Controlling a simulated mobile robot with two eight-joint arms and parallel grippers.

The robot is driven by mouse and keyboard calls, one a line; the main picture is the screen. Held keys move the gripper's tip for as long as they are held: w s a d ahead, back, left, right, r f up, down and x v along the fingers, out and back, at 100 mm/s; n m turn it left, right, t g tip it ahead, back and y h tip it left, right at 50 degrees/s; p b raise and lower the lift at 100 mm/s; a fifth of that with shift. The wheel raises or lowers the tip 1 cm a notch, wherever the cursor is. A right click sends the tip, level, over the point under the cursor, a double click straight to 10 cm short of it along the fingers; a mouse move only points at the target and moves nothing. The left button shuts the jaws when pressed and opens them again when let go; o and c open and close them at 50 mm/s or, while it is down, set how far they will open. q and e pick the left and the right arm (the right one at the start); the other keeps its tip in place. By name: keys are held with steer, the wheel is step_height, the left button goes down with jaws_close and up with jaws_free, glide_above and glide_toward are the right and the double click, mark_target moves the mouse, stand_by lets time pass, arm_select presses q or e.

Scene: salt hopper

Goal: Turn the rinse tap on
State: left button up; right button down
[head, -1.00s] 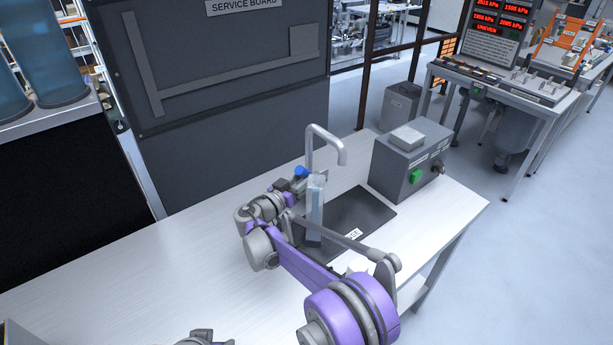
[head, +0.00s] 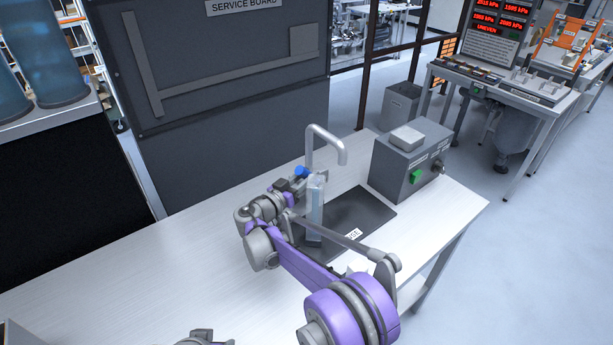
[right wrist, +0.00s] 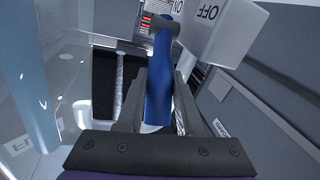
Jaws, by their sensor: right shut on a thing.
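The rinse tap has a grey curved spout (head: 325,140) that rises over a dark mat (head: 365,210) on the bench. Its blue handle (head: 300,172) shows small behind my right gripper (head: 290,184) in the head view. In the right wrist view the blue handle (right wrist: 158,90) stands between the two dark fingers of my right gripper (right wrist: 158,108), which is shut on it. A white plate (right wrist: 240,38) beside the handle reads OFF, with ON partly visible. I see no water at the spout.
A pale blue upright column (head: 315,205) stands close beside my right gripper; I cannot tell what it is. A grey control box (head: 405,165) with a green button stands right of the mat. A dark service board (head: 225,70) rises behind. The bench's left part is clear.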

arm_select(q)
steer(key=shift+w+r+p, duration=0.15)
steer(key=shift+r+p, duration=0.15)
steer(key=shift+r, duration=0.1)
arm_select(e)
steer(key=shift+w+d+r, duration=0.1)
steer(key=shift+d+r, duration=0.05)
steer(key=shift+r, duration=0.15)
steer(key=shift+w+d+r+g+y+p, duration=0.25)
steer(key=shift+r+g+y+p, duration=0.1)
steer(key=shift+g+y+p, duration=0.3)
steer(key=shift+w+d+m+g+y, duration=0.15)
steer(key=shift+d+m+g+y, duration=0.1)
steer(key=shift+m+g, duration=0.1)
arm_select(q)
steer(key=r, duration=0.1)
steer(key=w+r, duration=0.1)
steer(key=shift+w+r, duration=0.15)
steer(key=shift+r, duration=0.2)
arm_select(e)
steer(key=shift+f, duration=0.1)
steer(key=c, duration=0.5)
jaws_free()
steer(key=shift+c, duration=0.2)
